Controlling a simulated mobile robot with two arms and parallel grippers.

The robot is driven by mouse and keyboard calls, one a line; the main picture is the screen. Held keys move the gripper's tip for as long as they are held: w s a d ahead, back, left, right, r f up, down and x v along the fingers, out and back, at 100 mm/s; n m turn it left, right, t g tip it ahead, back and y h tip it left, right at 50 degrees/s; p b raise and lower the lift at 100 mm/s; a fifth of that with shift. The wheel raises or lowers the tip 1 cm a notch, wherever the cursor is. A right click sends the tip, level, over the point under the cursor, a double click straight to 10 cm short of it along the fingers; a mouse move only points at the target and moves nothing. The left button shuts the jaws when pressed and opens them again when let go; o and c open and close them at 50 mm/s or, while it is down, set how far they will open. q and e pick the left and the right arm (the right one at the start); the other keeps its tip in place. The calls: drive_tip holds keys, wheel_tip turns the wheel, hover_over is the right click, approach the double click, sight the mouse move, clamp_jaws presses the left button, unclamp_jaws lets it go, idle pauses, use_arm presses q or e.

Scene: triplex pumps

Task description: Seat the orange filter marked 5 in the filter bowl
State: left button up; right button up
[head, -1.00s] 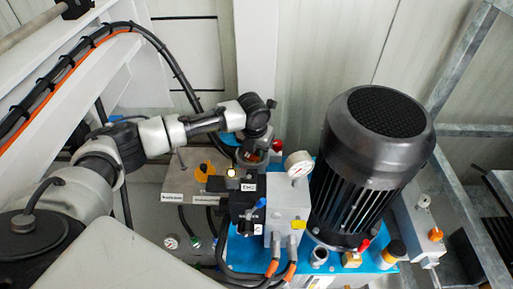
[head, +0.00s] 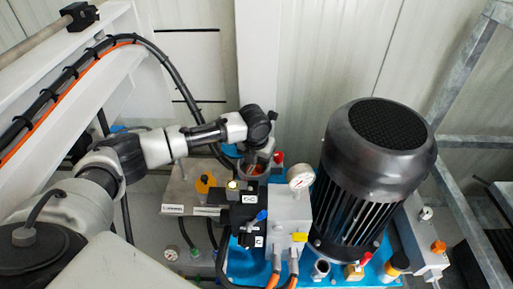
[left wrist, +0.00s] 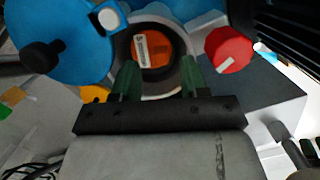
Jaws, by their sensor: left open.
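The orange filter (left wrist: 158,48) carries a white label whose mark I cannot read clearly. In the left wrist view it is seen from above inside the dark round opening of the filter bowl (left wrist: 184,84), which has a pale rim. A bit of the filter's orange also shows below my wrist in the head view (head: 256,169). My left gripper (left wrist: 158,72) is open, its two green fingers on either side of the near part of the bowl opening. I cannot tell whether the fingers touch the bowl. The filter's lower part is hidden. My right gripper is not in view.
A red knob (left wrist: 229,50) is right of the bowl and a large blue round part (left wrist: 60,40) is left of it. A pressure gauge (head: 301,177), a valve block (head: 289,215) and a big black motor (head: 375,170) stand close by on the right.

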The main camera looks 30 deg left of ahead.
use_arm(q)
wheel_tip(320, 180, up, 12)
drive_tip(key=s+p, duration=0.1)
drive_tip(key=p, duration=0.2)
drive_tip(key=shift+s, duration=0.4)
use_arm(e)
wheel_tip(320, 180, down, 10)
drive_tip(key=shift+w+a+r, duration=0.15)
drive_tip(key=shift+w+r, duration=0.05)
use_arm(q)
drive_tip(key=shift+d, duration=0.1)
